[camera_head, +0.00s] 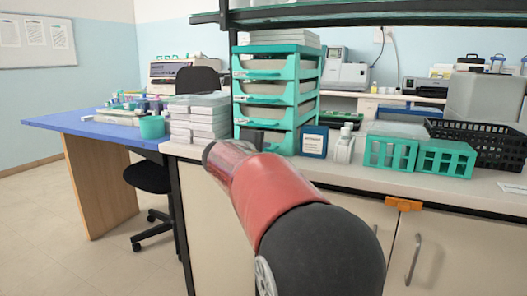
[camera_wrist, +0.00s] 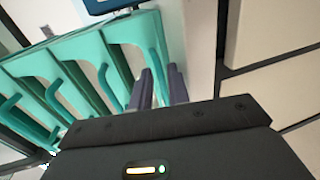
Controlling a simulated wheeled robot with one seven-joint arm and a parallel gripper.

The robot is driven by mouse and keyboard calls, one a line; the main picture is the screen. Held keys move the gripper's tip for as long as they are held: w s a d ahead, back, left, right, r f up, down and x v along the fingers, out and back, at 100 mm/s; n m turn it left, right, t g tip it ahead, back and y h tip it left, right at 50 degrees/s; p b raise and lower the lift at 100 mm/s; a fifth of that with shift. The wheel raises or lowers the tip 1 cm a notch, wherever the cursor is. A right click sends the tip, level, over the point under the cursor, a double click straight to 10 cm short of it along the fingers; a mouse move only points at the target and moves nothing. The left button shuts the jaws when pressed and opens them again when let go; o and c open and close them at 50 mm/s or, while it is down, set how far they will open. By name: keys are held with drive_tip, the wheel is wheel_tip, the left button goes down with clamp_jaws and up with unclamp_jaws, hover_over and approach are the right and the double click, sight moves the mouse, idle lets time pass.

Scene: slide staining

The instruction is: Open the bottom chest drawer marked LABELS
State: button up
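The teal drawer chest (camera_head: 291,98) stands on the counter, its drawers stacked one above another. In the head view my red arm and the dark top of my gripper hide part of the lowest drawer. The wrist view is turned on its side and shows the drawer fronts with scooped pulls. The bottom drawer (camera_wrist: 152,38) is the rightmost there, beside the pale counter. My gripper (camera_wrist: 159,88) has its two grey fingers apart with a narrow gap, close to that drawer's front. I cannot tell whether they touch it. No LABELS marking is readable.
A blue box (camera_head: 314,141) and white bottles (camera_head: 344,146) stand close right of the chest. Stacked white boxes (camera_head: 198,118) stand to its left. Teal racks (camera_head: 390,152) and a black basket (camera_head: 482,142) are further right. A shelf (camera_head: 370,16) hangs above.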

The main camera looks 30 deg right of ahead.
clamp_jaws()
drive_tip(key=shift+s+a, duration=0.1)
drive_tip(key=shift+a, duration=0.05)
drive_tip(key=shift+s+a+f+b, duration=0.1)
drive_tip(key=shift+s+a+b, duration=0.1)
drive_tip(key=shift+b, duration=0.15)
drive_tip(key=f+b+v, duration=0.1)
drive_tip(key=b+v, duration=0.2)
drive_tip(key=v, duration=0.4)
drive_tip(key=f+b+v, duration=0.2)
drive_tip(key=b+v, duration=0.1)
drive_tip(key=v, duration=0.5)
drive_tip(key=shift+s+a, duration=0.2)
drive_tip(key=shift+a, duration=0.15)
unclamp_jaws()
